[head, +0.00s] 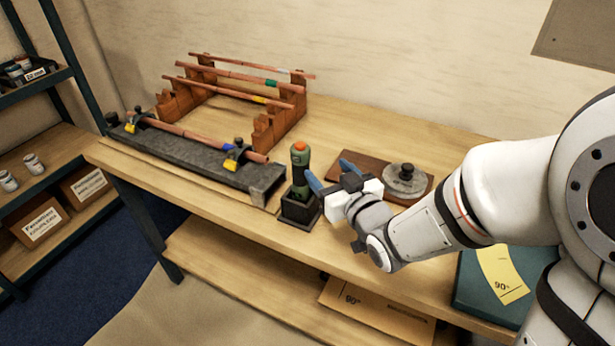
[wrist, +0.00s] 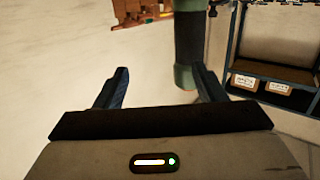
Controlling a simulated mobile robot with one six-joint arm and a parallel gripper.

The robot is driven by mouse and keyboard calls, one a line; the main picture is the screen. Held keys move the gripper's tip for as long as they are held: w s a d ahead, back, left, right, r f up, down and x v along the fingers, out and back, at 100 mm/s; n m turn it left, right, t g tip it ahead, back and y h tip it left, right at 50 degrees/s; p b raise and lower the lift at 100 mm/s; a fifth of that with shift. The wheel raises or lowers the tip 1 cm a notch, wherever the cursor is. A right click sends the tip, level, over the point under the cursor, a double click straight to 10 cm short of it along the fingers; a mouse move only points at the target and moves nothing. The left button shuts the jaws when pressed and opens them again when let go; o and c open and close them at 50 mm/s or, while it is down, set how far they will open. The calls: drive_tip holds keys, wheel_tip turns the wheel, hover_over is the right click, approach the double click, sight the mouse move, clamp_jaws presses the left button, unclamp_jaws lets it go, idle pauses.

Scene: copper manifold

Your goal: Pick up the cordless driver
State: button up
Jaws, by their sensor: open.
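The cordless driver (head: 300,165) is green and black with an orange top. It stands upright in a black square holder (head: 299,211) near the front edge of the workbench. My gripper (head: 313,181) is just to its right, with its blue fingers pointing toward it. In the wrist view the driver (wrist: 187,45) rises ahead of my open fingers (wrist: 158,88), nearer the right finger. Nothing is between the fingers that I can make out as held.
A grey channel fixture (head: 190,156) with a clamped copper pipe lies left of the driver. Wooden racks (head: 280,122) with copper pipes stand behind. A brown board (head: 362,168) with a grey disc (head: 405,180) is behind my gripper. A shelf (head: 45,150) stands at far left.

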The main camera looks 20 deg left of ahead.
sight(296, 151)
drive_tip(key=shift+s+a+n+y, duration=0.15)
drive_tip(key=shift+s+a+y, duration=0.2)
drive_tip(key=shift+a, duration=0.2)
drive_tip(key=shift+s+a+n+y, duration=0.15)
drive_tip(key=shift+s+a+y, duration=0.2)
drive_tip(key=shift+a, duration=0.15)
drive_tip(key=shift+w+a+r+g, duration=0.1)
drive_tip(key=shift+a+r+g, duration=0.05)
drive_tip(key=shift+a+g, duration=0.2)
drive_tip(key=p+x, duration=0.1)
drive_tip(key=x, duration=0.3)
drive_tip(key=r+p+x, duration=0.1)
drive_tip(key=x, duration=0.1)
drive_tip(key=shift+a+p, duration=0.3)
drive_tip(key=shift+a, duration=0.05)
drive_tip(key=shift+w+a, duration=0.1)
drive_tip(key=shift+a, duration=0.2)
drive_tip(key=c, duration=1.2)
drive_tip(key=shift+o, duration=0.2)
drive_tip(key=shift+r, duration=0.15)
